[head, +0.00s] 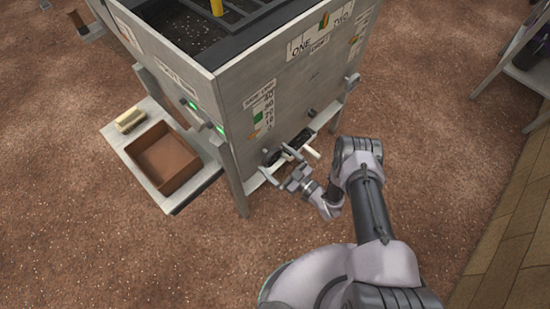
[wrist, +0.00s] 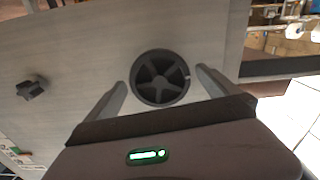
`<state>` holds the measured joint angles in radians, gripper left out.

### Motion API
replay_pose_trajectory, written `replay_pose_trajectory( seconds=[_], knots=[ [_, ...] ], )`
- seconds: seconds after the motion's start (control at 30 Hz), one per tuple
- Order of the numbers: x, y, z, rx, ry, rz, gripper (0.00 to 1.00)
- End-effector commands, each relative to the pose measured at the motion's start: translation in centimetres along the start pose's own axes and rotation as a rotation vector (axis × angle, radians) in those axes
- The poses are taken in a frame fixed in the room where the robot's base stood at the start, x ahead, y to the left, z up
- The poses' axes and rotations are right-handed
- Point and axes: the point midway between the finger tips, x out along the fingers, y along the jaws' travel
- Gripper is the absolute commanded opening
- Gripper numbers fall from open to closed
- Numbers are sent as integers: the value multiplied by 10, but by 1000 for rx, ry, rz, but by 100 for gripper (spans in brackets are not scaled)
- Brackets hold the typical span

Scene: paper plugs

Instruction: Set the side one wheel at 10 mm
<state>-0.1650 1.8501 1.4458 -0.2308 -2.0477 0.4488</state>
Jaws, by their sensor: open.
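A dark spoked wheel (wrist: 160,77) sits on the grey panel, in the middle of the wrist view. My gripper (wrist: 161,80) is open, with one finger on each side of the wheel; I cannot tell whether either finger touches it. The wheel has a small pale mark on its rim at the right. In the head view my gripper (head: 281,164) is at the low part of the machine's face, by a dark round wheel (head: 269,157), partly hidden. Above it is a numbered scale (head: 266,112); its reading is too small to tell.
The grey machine (head: 235,80) carries a label plate (head: 322,35) with ONE and TWO. A small dark knob (wrist: 32,88) is at the left in the wrist view. A pale handle (head: 313,152) juts out near my gripper. A brown tray (head: 165,157) stands on a side shelf.

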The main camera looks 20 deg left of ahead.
Motion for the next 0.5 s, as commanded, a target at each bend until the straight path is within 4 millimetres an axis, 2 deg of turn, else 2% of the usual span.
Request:
replay_pose_trajectory(
  seconds=[0.27,0.5],
  knots=[
    [-3,0,0,0,-1,1,100],
    [-26,1,-1,0,-1,2,100]
  ],
)
